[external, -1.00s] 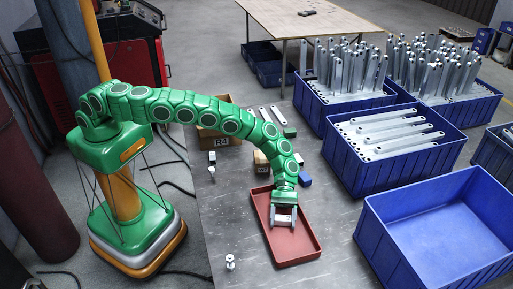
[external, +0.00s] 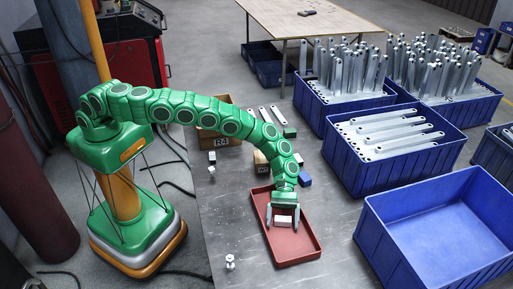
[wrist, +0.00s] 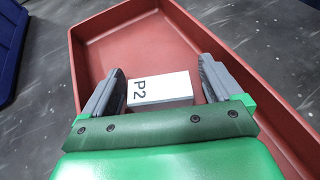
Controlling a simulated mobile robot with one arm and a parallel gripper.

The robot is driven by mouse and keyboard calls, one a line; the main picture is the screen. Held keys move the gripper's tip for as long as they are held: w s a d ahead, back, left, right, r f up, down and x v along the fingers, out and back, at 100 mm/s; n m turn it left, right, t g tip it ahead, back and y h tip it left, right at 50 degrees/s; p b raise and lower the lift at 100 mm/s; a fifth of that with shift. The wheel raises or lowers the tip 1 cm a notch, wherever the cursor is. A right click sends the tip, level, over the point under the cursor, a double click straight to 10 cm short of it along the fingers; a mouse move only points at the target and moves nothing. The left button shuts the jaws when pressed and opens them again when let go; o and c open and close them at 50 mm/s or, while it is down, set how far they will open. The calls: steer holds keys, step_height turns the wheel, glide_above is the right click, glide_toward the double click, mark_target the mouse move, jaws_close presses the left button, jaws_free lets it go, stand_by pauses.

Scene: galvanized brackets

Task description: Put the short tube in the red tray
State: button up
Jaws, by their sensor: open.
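The red tray (external: 293,246) lies on the grey table below my gripper (external: 283,224). My gripper is open, and its fingers reach down into the tray. The block also shows in the external view (external: 283,221). I cannot clearly identify a short tube. Small pale metal-looking pieces stand on the table, one near the front (external: 230,262) and one farther back (external: 212,157), too small to tell apart.
A box marked R4 (external: 221,140), a small cardboard box (external: 261,163), a blue block (external: 305,180) and a green block (external: 290,132) stand behind the tray. Blue crates, one of them empty (external: 440,225), line the right. The table left of the tray is mostly clear.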

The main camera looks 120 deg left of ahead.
steer(key=shift+s+a+r, duration=0.1)
steer(key=shift+a+r, duration=0.15)
steer(key=shift+a, duration=0.05)
steer(key=v, duration=1.1)
steer(key=shift+s+a+r, duration=0.1)
steer(key=shift+a, duration=0.05)
